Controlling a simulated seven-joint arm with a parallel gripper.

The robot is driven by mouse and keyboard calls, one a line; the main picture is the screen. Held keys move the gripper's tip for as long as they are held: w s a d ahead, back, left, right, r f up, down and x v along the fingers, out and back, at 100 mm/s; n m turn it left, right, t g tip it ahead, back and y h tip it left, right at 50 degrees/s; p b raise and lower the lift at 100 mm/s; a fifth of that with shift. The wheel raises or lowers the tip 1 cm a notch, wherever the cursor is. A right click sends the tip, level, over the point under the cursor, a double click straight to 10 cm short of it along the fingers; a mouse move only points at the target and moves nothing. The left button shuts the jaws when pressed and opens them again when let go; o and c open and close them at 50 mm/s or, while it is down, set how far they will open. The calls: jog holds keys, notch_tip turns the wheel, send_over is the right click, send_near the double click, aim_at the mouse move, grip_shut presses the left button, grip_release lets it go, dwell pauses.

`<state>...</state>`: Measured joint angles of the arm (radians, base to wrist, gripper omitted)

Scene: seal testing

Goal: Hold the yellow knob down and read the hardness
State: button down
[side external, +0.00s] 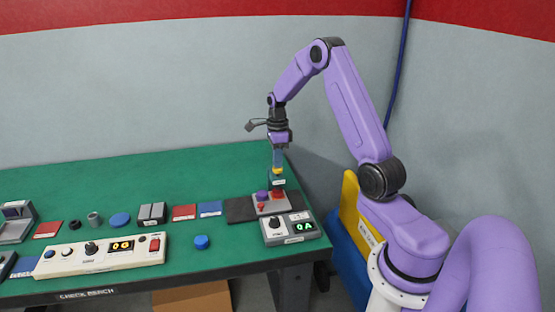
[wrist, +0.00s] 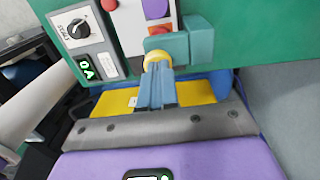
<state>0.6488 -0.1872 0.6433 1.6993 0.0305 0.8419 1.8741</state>
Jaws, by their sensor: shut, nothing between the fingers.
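The yellow knob (side external: 278,171) tops a small teal upright tester (side external: 278,181) at the right end of the bench. My gripper (side external: 278,164) points straight down over the knob, with its blue fingers together and empty. In the wrist view the fingertips (wrist: 157,62) overlap the near side of the yellow knob (wrist: 157,54), beside the teal body (wrist: 195,45). They look in contact, but how far the knob is pressed cannot be told. The grey readout box (side external: 291,229) has a black dial and a lit green display (side external: 303,227) that seems to read 0A.
A pale plate (side external: 270,207) with purple and red knobs lies below the tester. A white control panel (side external: 100,257) with an orange display, a blue round piece (side external: 201,242) and coloured pads lie leftward. The green bench (side external: 120,190) is clear behind them.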

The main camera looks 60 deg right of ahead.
jog(key=shift+s+a+f, duration=0.1)
jog(key=shift+s+f, duration=0.1)
jog(key=shift+f, duration=0.95)
dwell(1.4)
notch_tip(320, 180, up, 15)
jog(key=shift+w+d, duration=0.35)
jog(key=shift+d, duration=0.05)
jog(key=shift+r, duration=0.1)
dwell(0.4)
jog(key=s+a+n, duration=0.3)
jog(key=a+n, duration=0.6)
jog(key=a, duration=0.3)
jog(key=s+a+n, duration=0.4)
jog(key=a+n, duration=0.5)
jog(key=a, duration=0.3)
jog(key=s+a+f+n, duration=0.1)
jog(key=s+a+n, duration=0.2)
jog(key=s+n, duration=0.7)
jog(key=s+a+f+n, duration=0.2)
jog(key=s+a+n, duration=0.2)
jog(key=s+n, duration=0.7)
jog(key=s, duration=0.2)
jog(key=shift+s+a+n+t, duration=0.15)
jog(key=shift+s+n+t, duration=0.15)
